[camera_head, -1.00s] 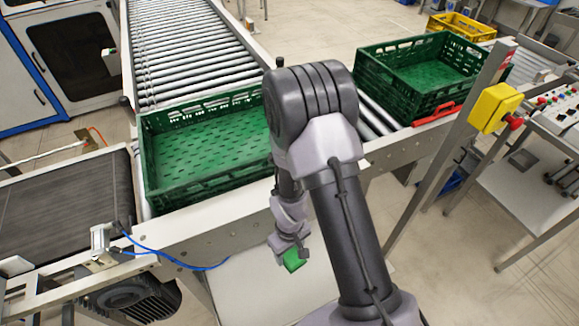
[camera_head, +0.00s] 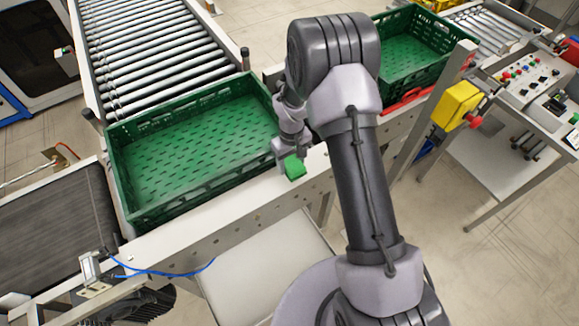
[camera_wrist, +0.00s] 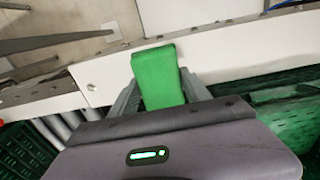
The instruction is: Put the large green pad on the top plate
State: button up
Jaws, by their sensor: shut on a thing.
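A green pad (camera_head: 294,167) is held in my gripper (camera_head: 286,152). In the head view it appears against the near conveyor rail, just right of the front green crate. The wrist view shows the green pad (camera_wrist: 158,72) between the two grey fingers of my gripper (camera_wrist: 160,88), with its far end sticking out past them. I cannot tell with certainty which surface is the top plate.
A green crate (camera_head: 168,212) sits on the roller conveyor at left. A second green crate (camera_head: 420,78) stands at upper right behind my arm. A yellow box (camera_head: 459,104) on a post and a control panel (camera_head: 525,77) are at right. Floor is open at lower right.

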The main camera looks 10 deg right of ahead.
aim_at(291, 168)
jog(key=f, duration=0.3)
jog(key=shift+w+f, duration=0.25)
jog(key=shift+f, duration=0.05)
jog(key=shift+s+f+b, duration=0.1)
jog(key=shift+f+b, duration=0.1)
jog(key=shift+b, duration=0.1)
jog(key=o, duration=1.5)
jog(key=shift+c, duration=0.2)
jog(key=shift+r, duration=0.1)
